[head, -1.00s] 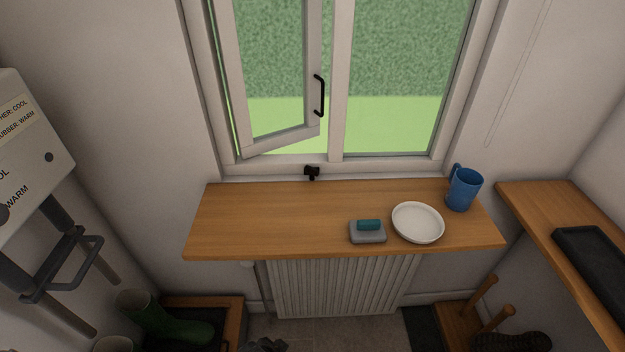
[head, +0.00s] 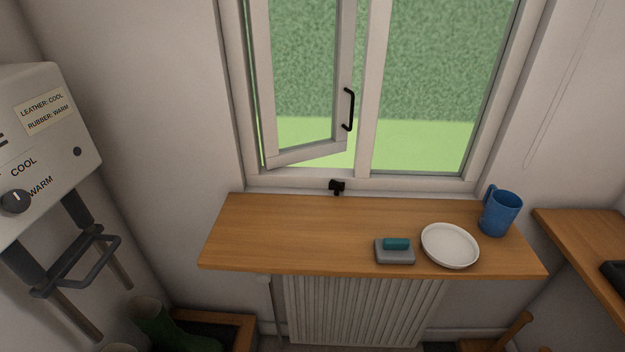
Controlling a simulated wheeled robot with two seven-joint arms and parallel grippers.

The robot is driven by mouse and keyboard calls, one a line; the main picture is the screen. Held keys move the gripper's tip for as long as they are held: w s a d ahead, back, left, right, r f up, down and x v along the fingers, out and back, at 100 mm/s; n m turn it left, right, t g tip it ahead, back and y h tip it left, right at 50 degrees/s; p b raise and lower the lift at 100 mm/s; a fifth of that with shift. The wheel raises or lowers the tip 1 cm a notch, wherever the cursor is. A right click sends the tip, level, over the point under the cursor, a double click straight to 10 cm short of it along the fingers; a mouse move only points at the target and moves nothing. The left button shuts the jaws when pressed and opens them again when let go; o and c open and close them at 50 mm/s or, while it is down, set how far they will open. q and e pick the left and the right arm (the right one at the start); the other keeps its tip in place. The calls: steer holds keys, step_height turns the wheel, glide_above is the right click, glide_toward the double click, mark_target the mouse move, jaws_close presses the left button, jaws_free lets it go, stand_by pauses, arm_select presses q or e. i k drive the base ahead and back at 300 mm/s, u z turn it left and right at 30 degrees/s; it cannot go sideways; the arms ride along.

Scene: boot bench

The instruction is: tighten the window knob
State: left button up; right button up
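The window's left sash (head: 304,80) stands ajar, tilted out of its white frame, with a black pull handle (head: 349,110) on its right side. A small black knob (head: 337,187) sits on the lower frame at the sill, just above the back edge of the wooden shelf. From here I cannot tell how tight it is. Neither of my grippers shows in the head view.
On the wooden shelf (head: 290,232) are a grey dish with a teal block (head: 395,250), a white plate (head: 450,246) and a blue mug (head: 501,212); its left half is clear. A radiator (head: 360,310) is below. A boot dryer panel (head: 45,140) hangs at left.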

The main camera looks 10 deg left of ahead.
mark_target(338, 186)
steer(key=u, duration=1.05)
steer(key=k, duration=1)
steer(key=z, duration=0.8)
